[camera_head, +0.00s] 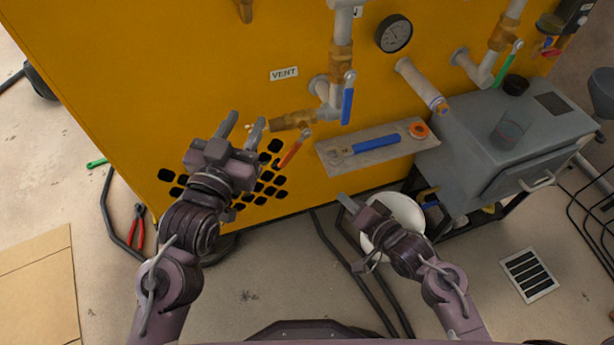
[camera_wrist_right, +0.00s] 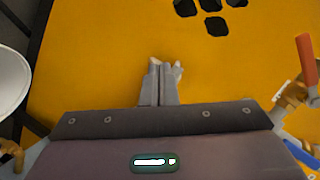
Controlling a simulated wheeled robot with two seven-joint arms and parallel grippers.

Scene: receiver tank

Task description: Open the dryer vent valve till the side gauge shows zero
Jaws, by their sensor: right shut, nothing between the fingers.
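A yellow panel (camera_head: 130,70) bears a VENT label (camera_head: 284,73). Right of the label is a valve with a blue lever (camera_head: 348,98) pointing down; below the label a brass valve (camera_head: 293,120) has an orange lever (camera_head: 292,150) slanting down-left. The orange lever also shows in the right wrist view (camera_wrist_right: 306,57). A round dark gauge (camera_head: 394,33) sits upper right; its needle is too small to read. My left gripper (camera_head: 243,124) is open and empty, just left of the brass valve. My right gripper (camera_head: 349,203) is shut and empty, below the tool shelf; its fingers also show in the wrist view (camera_wrist_right: 160,80).
A shelf (camera_head: 375,155) holds a blue-handled wrench (camera_head: 370,145) and an orange roll (camera_head: 418,130). A grey cabinet (camera_head: 480,130) stands right with a cup (camera_head: 508,132) on top. Red pliers (camera_head: 137,225) and hoses lie on the floor.

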